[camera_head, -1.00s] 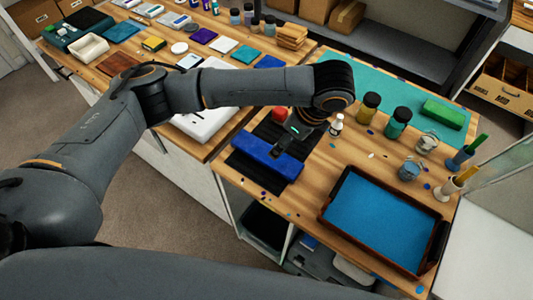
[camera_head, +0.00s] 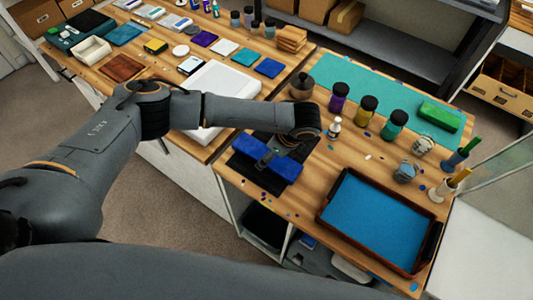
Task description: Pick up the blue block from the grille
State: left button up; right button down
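The long blue block (camera_head: 287,170) lies on the dark grille (camera_head: 238,165) near the left front of the right-hand worktop. My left arm reaches in from the left, and its gripper (camera_head: 268,157) is down at the middle of the block. A gripper finger shows in front of the block's top and near side. The far finger is hidden by the wrist and block, so I cannot tell whether the gripper is closed on it. My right gripper is not in view.
A tray with a blue bottom (camera_head: 376,222) stands to the right. Behind are a small white bottle (camera_head: 333,128), several dark-capped jars (camera_head: 366,110) and a green block (camera_head: 440,115) on a teal mat (camera_head: 345,72). A white flat case (camera_head: 215,95) is on the left worktop.

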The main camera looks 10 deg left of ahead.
pick_arm(q)
jog(key=shift+x, duration=1)
jog(key=shift+c, duration=0.4)
jog(key=c, duration=1.5)
jog(key=shift+r, duration=0.15)
